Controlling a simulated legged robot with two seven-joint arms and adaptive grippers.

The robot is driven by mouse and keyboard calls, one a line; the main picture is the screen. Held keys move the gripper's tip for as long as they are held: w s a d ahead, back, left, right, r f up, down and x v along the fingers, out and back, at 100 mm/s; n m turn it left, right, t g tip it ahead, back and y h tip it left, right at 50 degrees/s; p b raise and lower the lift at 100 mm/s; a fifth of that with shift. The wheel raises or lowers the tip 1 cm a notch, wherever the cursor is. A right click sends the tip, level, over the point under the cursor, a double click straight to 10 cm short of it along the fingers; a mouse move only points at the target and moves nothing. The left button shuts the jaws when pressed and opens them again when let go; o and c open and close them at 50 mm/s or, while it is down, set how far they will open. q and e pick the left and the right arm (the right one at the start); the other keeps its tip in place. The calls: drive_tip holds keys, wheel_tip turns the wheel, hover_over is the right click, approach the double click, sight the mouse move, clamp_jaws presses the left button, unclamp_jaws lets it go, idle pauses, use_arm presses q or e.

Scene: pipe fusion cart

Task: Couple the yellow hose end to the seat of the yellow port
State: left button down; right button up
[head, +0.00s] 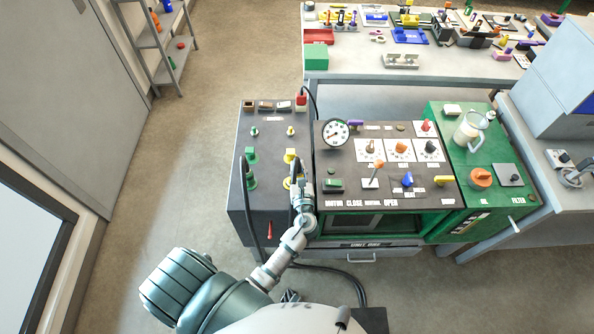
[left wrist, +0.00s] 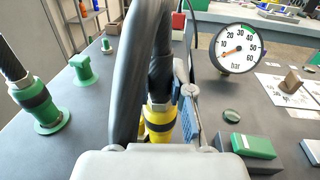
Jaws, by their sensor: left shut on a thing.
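The yellow hose end (left wrist: 160,122), with a dark band and a black hose, stands roughly upright in the left wrist view. My left gripper (head: 300,186) is shut on it, above the left dark panel of the cart. One finger with a blue-grey pad (left wrist: 187,112) shows along its right side; the other finger is hidden behind the hose. Yellow also shows beside the gripper in the head view (head: 287,183). The lower end and the seat of the yellow port are hidden, so I cannot tell whether they touch. My right gripper is not in view.
A green hose end (left wrist: 40,108) stands in its green port at the left. A green block fitting (left wrist: 83,69) and a yellow fitting (head: 290,155) are behind. A pressure gauge (head: 335,133) and switches are on the right panel. The black hose (left wrist: 143,70) blocks the wrist view's middle.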

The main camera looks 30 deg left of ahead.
use_arm(q)
drive_tip(key=shift+s+d+r, duration=0.2)
drive_tip(key=shift+s+r, duration=0.1)
drive_tip(key=shift+r, duration=0.3)
drive_tip(key=shift+s+d+r, duration=0.2)
drive_tip(key=shift+s+r, duration=0.05)
drive_tip(key=shift+r, duration=0.35)
drive_tip(key=s+a+r+v, duration=0.1)
drive_tip(key=a+v, duration=0.1)
drive_tip(key=v, duration=1.2)
drive_tip(key=w+a+r+p, duration=0.6)
drive_tip(key=w+a+p, duration=0.4)
drive_tip(key=w+p, duration=0.2)
drive_tip(key=shift+r+p, duration=0.35)
drive_tip(key=shift+p, duration=0.1)
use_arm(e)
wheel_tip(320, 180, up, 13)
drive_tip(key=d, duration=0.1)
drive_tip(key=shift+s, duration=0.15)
use_arm(q)
drive_tip(key=shift+d, duration=0.1)
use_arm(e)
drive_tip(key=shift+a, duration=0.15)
